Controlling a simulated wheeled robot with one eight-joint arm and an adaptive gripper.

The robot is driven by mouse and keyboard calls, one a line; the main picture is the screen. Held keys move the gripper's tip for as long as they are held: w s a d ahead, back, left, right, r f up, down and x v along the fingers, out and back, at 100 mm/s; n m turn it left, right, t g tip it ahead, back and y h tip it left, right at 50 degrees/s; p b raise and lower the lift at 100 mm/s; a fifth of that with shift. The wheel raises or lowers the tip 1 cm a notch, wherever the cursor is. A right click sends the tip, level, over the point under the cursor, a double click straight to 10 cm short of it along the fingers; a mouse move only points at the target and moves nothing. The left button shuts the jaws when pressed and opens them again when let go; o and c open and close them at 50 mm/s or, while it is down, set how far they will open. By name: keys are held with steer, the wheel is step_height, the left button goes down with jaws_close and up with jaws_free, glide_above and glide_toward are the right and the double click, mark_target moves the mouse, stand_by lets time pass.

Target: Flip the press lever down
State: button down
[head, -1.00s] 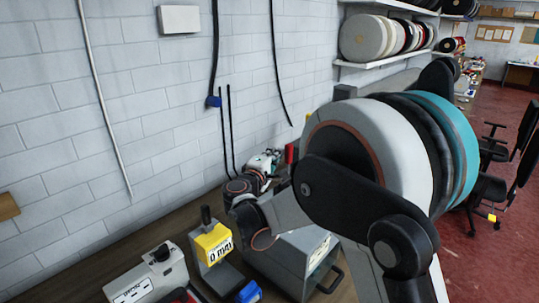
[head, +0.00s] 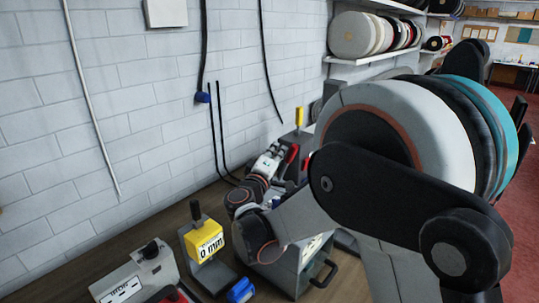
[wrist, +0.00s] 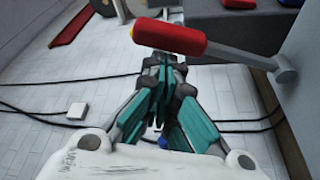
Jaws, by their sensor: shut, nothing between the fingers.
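A lever with a red handle (wrist: 170,38) on a grey rod shows in the wrist view, joined to a pivot at the right on a grey upright face. The handle lies nearly level across the picture, its free end at the left. My gripper (wrist: 163,62) is shut and empty, its fingertips just below the handle in the picture; I cannot tell whether they touch. In the head view my gripper (head: 272,158) is beside a red part (head: 291,153), likely this handle. My arm hides much of the machine behind it.
A yellow block marked "0 mm" (head: 207,240), a light grey device (head: 137,281) and a grey box with a black handle (head: 280,268) stand on the bench at the front. A yellow-handled part (head: 299,117) rises behind my gripper. Cables (head: 216,130) hang along the wall.

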steer(key=s+d+f+m+b, duration=0.2)
steer(key=s+d+f+b, duration=0.2)
steer(key=s+d, duration=0.1)
steer(key=shift+d+f+h+b, duration=0.15)
steer(key=shift+d+h+b, duration=0.2)
steer(key=shift+d, duration=0.3)
steer(key=shift+s+d+f, duration=0.1)
stand_by(0.3)
step_height(320, 180, up, 4)
steer(key=w+a+p, duration=0.1)
steer(key=w+p, duration=0.1)
steer(key=w+a+f+v, duration=0.1)
steer(key=v, duration=0.9)
steer(key=shift+s+a+f+p, duration=0.35)
steer(key=shift+a+p, duration=0.05)
steer(key=shift+a, duration=0.15)
